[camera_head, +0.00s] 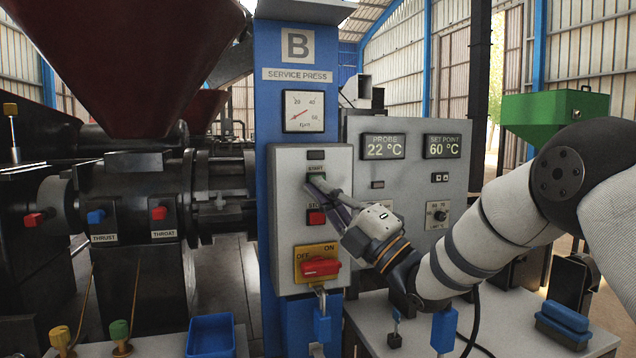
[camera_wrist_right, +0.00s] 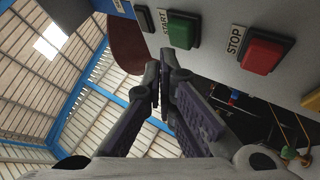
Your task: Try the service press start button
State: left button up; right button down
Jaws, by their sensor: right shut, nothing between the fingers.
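The service press control box (camera_head: 281,230) is grey and mounted on a blue column. Its green START button (camera_head: 317,177) sits above the red STOP button (camera_head: 316,217). My right gripper (camera_head: 312,182) is shut and empty, its tips at the lower edge of the START button in the head view. In the wrist view, the right fingertips (camera_wrist_right: 160,74) appear just beside the green START button (camera_wrist_right: 183,29), with the red STOP button (camera_wrist_right: 265,52) to the right. Whether the tips touch START cannot be told. My left gripper is out of view.
The rpm gauge (camera_head: 303,111) is above the box. A grey panel (camera_head: 452,163) with PROBE 22 °C and SET POINT 60 °C displays stands to the right.

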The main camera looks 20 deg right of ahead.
jog(key=shift+w, duration=0.1)
jog(key=shift+w, duration=0.3)
jog(key=shift+w+b, duration=0.3)
jog(key=shift+w, duration=0.15)
dwell(0.5)
dwell(0.3)
jog(key=shift+s+p, duration=0.55)
jog(key=shift+s, duration=0.35)
